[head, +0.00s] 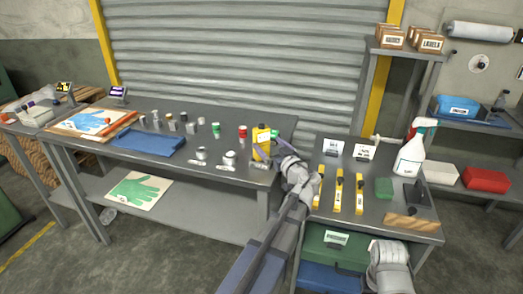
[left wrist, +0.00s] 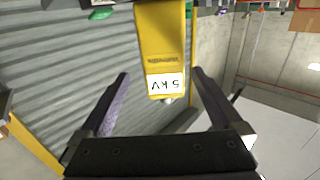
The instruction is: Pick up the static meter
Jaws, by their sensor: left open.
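The static meter is the yellow upright block (head: 261,138) at the right end of the long grey table in the head view. In the left wrist view the yellow meter (left wrist: 161,40) shows a white label reading 5 kV, upside down there. My left gripper (head: 269,147) is open at the meter's right side. In the left wrist view the meter's label end lies between the two fingertips of the left gripper (left wrist: 161,78), with a gap on both sides.
Small cans and weights (head: 202,153) stand left of the meter. The lower right table holds yellow-handled tools (head: 338,192), a green block (head: 383,188) and a spray bottle (head: 410,160). A shutter (head: 230,55) is behind.

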